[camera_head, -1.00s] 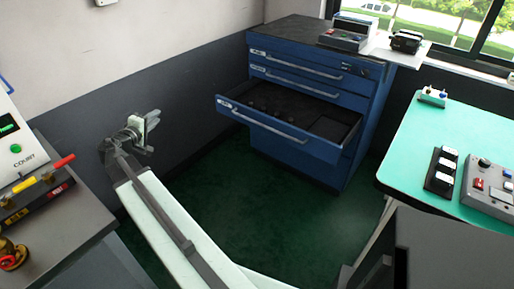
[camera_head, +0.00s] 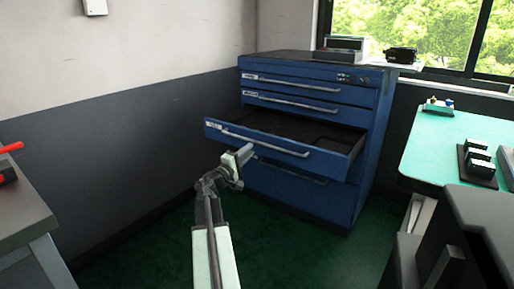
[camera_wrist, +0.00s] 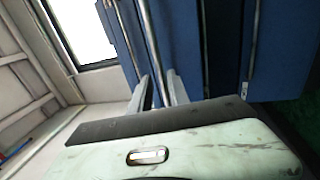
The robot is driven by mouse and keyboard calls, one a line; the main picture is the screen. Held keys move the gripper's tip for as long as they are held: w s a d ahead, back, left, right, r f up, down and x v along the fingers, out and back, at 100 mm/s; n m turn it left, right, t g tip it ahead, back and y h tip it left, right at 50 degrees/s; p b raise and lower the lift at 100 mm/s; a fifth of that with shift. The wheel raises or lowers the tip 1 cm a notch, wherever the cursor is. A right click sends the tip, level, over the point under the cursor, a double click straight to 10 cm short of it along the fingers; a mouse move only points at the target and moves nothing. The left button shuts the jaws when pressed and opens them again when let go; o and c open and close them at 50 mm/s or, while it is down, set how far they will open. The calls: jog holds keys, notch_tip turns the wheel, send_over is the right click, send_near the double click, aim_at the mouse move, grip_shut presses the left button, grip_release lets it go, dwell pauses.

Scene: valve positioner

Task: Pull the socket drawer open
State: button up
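The blue tool cabinet (camera_head: 300,190) stands against the back wall. Its third drawer from the top (camera_head: 325,136) is slid out, showing a dark interior; its label is too small to read. The drawer's metal handle (camera_head: 285,149) runs across its front. My gripper (camera_head: 246,153) is in front of this drawer, near the left part of the handle. In the wrist view, my gripper's two fingers (camera_wrist: 160,88) stand apart, with a long metal handle bar (camera_wrist: 155,40) running between them. I cannot tell whether either finger touches the bar.
Two shut drawers (camera_head: 310,97) lie above the open one. A green-topped table (camera_head: 430,145) is at the right, with a dark grey block (camera_head: 475,225) nearer. A grey bench (camera_head: 25,215) is at the left. The green floor (camera_head: 310,245) before the cabinet is clear.

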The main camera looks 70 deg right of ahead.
aim_at(258, 143)
jog(key=p+x, duration=0.1)
jog(key=x, duration=0.6)
grip_shut()
dwell(1.2)
